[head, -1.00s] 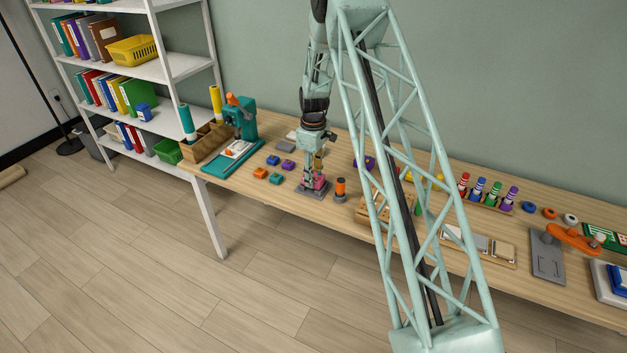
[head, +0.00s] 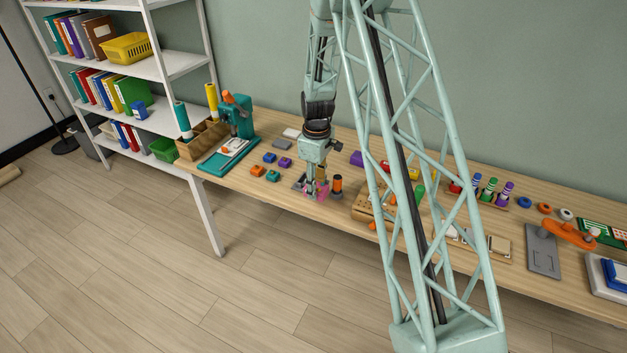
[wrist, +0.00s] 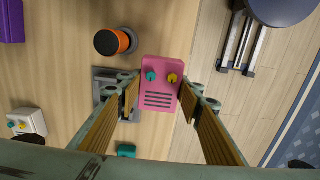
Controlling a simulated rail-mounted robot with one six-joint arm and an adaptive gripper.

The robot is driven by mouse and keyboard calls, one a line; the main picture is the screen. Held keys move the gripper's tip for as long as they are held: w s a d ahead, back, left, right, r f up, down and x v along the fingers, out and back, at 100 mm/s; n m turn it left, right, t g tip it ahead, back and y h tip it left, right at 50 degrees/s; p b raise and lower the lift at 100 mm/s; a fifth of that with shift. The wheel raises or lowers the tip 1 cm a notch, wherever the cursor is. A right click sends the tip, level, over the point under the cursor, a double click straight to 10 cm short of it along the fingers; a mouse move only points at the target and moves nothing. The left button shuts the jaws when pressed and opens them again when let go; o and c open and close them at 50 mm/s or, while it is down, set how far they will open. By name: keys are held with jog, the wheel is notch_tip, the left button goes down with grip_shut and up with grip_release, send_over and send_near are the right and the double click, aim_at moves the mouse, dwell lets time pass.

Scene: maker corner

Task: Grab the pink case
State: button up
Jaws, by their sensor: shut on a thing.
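The pink case (wrist: 161,95) with a teal and a yellow knob and dark slots is between the fingers of my gripper (wrist: 160,90) in the wrist view. The gripper is shut on its two sides. In the head view my gripper (head: 316,190) holds the pink case (head: 322,193) near the table's front edge, partly hidden by the fingers. A grey plate (head: 299,186) lies on the table just left of it. In the wrist view the grey plate (wrist: 103,74) shows beside and below the case, which appears clear of it.
An orange and black cylinder (head: 337,185) stands close to the right of the gripper. Small orange, blue and purple blocks (head: 271,176) lie to the left. A wooden block (head: 370,208) is farther right. Open floor (head: 190,290) lies in front of the table (head: 230,181).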

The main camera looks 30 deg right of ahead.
jog(key=shift+s+a+r, duration=0.1)
jog(key=shift+s+a, duration=0.15)
jog(key=shift+s, duration=0.55)
jog(key=shift+s+a+r, duration=0.1)
jog(key=shift+s+a, duration=0.1)
jog(key=shift+s, duration=0.65)
jog(key=shift+s+a, duration=0.25)
jog(key=shift+s, duration=0.55)
jog(key=shift+w, duration=0.1)
